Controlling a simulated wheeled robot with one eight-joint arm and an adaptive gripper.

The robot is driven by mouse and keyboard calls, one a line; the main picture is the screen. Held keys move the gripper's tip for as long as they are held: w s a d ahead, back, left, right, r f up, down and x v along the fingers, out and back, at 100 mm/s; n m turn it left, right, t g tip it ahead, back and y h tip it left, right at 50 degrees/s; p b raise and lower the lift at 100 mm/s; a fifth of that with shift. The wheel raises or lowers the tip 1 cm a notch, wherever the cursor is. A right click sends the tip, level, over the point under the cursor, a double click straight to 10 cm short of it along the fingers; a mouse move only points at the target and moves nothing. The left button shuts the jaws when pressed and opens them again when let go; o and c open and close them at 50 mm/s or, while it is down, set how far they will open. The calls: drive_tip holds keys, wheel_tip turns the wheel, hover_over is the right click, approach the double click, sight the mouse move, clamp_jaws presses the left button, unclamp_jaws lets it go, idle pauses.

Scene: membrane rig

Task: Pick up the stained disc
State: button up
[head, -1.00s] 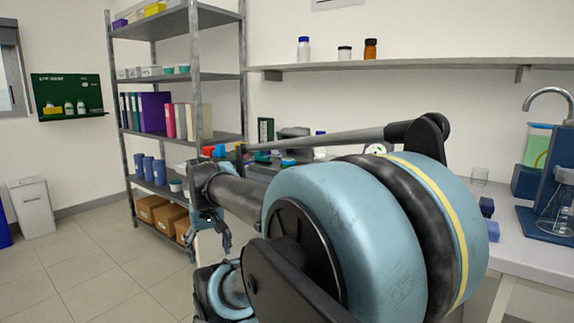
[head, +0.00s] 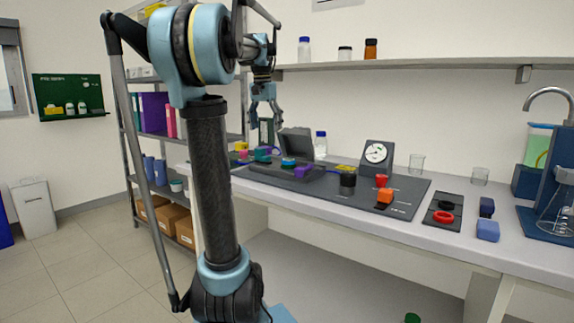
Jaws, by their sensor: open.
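My gripper (head: 266,118) hangs open and empty, fingers down, in the air above the left part of the bench. Below and to its right is a dark rig with a raised lid (head: 296,142) and a purple block (head: 288,162) at its front. I cannot make out a stained disc in this view. It may be too small to tell, or hidden in or behind the rig. A teal piece (head: 262,155) lies left of the purple block.
A dark mat (head: 345,203) on the bench (head: 330,229) holds a dial gauge (head: 376,153), a black cylinder (head: 347,182), and red and orange pieces (head: 385,196). A red ring (head: 443,217) lies farther right. Two glass beakers stand behind. A wall shelf (head: 420,63) overhangs the bench.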

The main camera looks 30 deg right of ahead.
drive_tip(key=d+r+m, duration=0.2)
drive_tip(key=d+r, duration=0.1)
drive_tip(key=d, duration=0.4)
hover_over(288, 159)
drive_tip(key=a, duration=0.2)
drive_tip(key=f, duration=1.1)
drive_tip(key=shift+s+d+f, duration=0.2)
drive_tip(key=shift+s+f, duration=0.1)
drive_tip(key=shift+d+f, duration=0.2)
drive_tip(key=shift+f, duration=0.65)
drive_tip(key=shift+d+f, duration=0.15)
drive_tip(key=shift+f, duration=0.75)
drive_tip(key=shift+d+f, duration=0.2)
drive_tip(key=shift+f, duration=0.65)
drive_tip(key=c, duration=1.1)
